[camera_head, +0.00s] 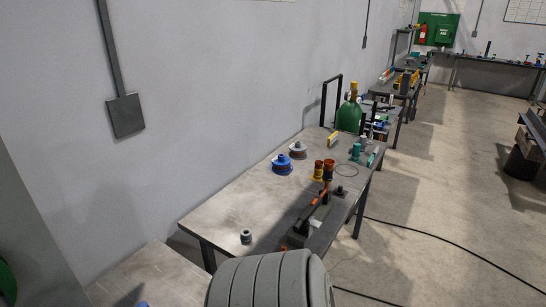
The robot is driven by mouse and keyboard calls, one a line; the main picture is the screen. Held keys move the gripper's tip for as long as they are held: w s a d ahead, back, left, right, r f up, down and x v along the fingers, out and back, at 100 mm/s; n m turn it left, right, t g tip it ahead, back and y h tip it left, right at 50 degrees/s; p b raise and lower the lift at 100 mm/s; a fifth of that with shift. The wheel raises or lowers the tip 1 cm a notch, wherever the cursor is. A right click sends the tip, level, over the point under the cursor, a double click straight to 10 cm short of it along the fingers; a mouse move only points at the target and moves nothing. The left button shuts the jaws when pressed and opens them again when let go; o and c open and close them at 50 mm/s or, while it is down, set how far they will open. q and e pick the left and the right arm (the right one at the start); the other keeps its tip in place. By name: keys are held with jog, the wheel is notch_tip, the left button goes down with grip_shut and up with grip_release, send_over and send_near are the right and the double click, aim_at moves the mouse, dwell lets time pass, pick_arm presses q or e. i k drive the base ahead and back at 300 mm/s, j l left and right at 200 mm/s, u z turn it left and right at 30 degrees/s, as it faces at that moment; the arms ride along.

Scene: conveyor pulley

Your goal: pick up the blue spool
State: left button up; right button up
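The blue spool (282,164) sits on the worktable (232,205), near its back edge by the wall. It looks upright, with a paler hub on top and a brownish band around its middle. A similar grey-white spool with a brown winding (298,150) stands just behind it to the right. Nothing touches the blue spool as far as I can see. Neither of my grippers shows in this view.
Orange-brown cylinders (323,171) stand right of the blue spool. A dark tool with orange parts (313,212) lies at the table's front edge, and a small grey ring-shaped part (246,236) at the near end. A large grey ribbed cylinder (268,281) fills the bottom foreground.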

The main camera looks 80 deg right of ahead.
aim_at(281, 163)
jog(key=z, duration=2.8)
jog(key=i+l, duration=0.15)
jog(key=l, duration=0.2)
jog(key=i+l+u, duration=0.2)
jog(key=i+l, duration=0.15)
jog(key=l, duration=0.35)
jog(key=i+l, duration=0.15)
jog(key=l, duration=0.2)
jog(key=i+l+u, duration=0.1)
jog(key=l, duration=0.25)
jog(key=i+l, duration=0.15)
jog(key=l, duration=0.2)
jog(key=i+l+u, duration=0.15)
jog(key=l, duration=0.25)
jog(key=i+l, duration=0.1)
jog(key=l, duration=0.25)
